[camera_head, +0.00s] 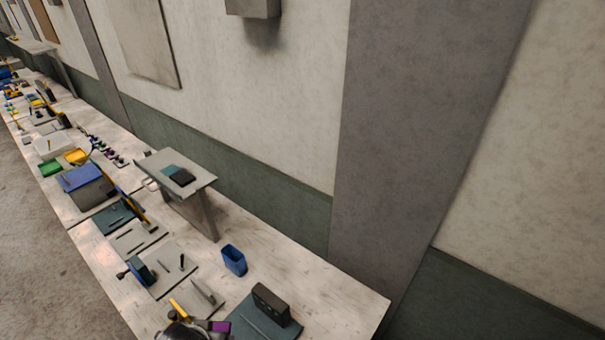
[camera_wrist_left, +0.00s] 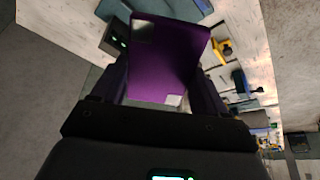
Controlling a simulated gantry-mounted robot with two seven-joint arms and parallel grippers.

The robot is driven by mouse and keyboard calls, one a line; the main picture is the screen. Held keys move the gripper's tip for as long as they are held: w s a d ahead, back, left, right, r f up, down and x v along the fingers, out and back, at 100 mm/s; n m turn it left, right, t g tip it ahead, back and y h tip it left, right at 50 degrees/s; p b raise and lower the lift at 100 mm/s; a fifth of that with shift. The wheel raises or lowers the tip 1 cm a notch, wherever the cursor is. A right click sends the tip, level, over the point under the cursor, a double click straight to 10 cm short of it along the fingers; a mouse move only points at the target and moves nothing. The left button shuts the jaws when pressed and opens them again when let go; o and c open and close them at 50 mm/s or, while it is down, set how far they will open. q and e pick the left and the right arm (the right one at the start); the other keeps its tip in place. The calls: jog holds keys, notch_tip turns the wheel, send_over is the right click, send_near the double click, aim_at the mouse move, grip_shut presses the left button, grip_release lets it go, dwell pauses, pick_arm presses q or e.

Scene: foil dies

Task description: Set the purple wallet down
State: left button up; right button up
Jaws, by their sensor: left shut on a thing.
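The purple wallet (camera_wrist_left: 165,62) is held between the fingers of my left gripper (camera_wrist_left: 168,95) in the left wrist view. It is a flat purple piece with a pale patch near its upper left corner and another at its lower edge. In the head view only a small purple part of the wallet (camera_head: 220,326) shows at the bottom edge, beside my left gripper (camera_head: 205,330). The wallet is over the near end of the long bench; its exact height above the top cannot be told. My right gripper is in neither view.
A dark block (camera_head: 271,304) stands on a dark teal mat (camera_head: 250,325) right of the wallet. A blue open bin (camera_head: 234,260) stands behind. A grey raised stand (camera_head: 205,178) and several tools lie farther along. The bench's right end (camera_head: 345,305) is clear.

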pick_arm(q)
jog(key=shift+r+p, duration=0.4)
jog(key=shift+r, duration=0.3)
